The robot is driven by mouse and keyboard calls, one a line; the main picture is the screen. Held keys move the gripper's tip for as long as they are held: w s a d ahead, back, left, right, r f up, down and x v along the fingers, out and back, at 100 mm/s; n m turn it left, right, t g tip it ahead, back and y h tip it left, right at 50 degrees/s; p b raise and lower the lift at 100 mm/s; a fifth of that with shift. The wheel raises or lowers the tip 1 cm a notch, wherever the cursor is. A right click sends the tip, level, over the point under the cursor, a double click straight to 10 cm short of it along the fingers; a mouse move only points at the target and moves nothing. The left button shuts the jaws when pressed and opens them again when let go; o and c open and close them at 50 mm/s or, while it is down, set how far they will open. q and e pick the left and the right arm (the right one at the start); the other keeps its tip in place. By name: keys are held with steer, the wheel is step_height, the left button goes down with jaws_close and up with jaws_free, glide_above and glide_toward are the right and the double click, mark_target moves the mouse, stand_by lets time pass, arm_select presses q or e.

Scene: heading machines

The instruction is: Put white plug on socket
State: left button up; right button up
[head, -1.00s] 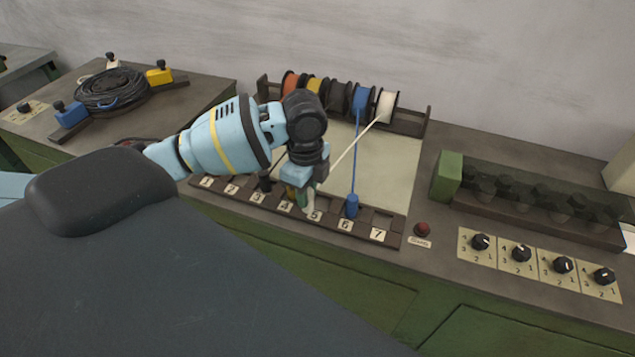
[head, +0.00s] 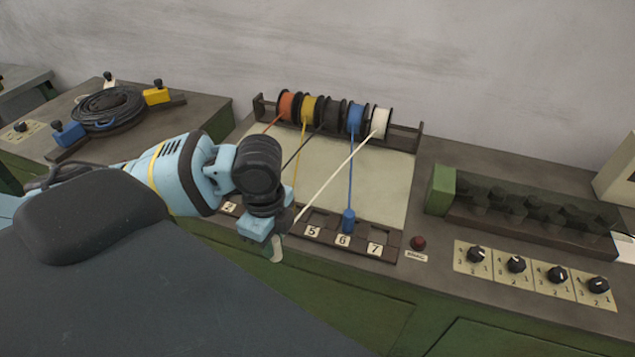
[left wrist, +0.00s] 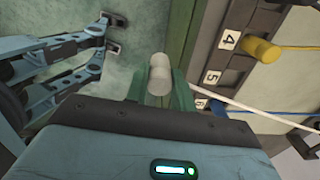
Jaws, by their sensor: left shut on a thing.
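My left gripper (head: 268,240) is shut on the white plug (head: 277,250) and holds it in front of the socket strip, past the bench's front edge. The left wrist view shows the plug (left wrist: 160,72) as a pale cylinder between the green fingers. Its white cord (head: 335,173) runs up to the white spool (head: 381,122). The numbered socket strip (head: 391,246) shows places 5 and 7 empty, with the blue plug (head: 348,219) at 6. The yellow plug (left wrist: 262,50) is beside label 4 in the left wrist view. My right gripper is out of view.
Orange, yellow, black and blue spools stand in the rack (head: 405,137) behind the strip, their cords stretched forward. A red button (head: 418,243) and several dials (head: 516,264) lie to the right. Green cabinet fronts (head: 330,290) drop below the bench edge.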

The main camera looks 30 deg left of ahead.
arm_select(q)
steer(key=shift+w+d+r+n, duration=0.25)
steer(key=shift+d+n, duration=0.1)
steer(key=shift+n, duration=0.25)
steer(key=w+d+r+n, duration=0.4)
steer(key=d+n, duration=0.4)
steer(key=n, duration=0.7)
steer(key=shift+w, duration=0.35)
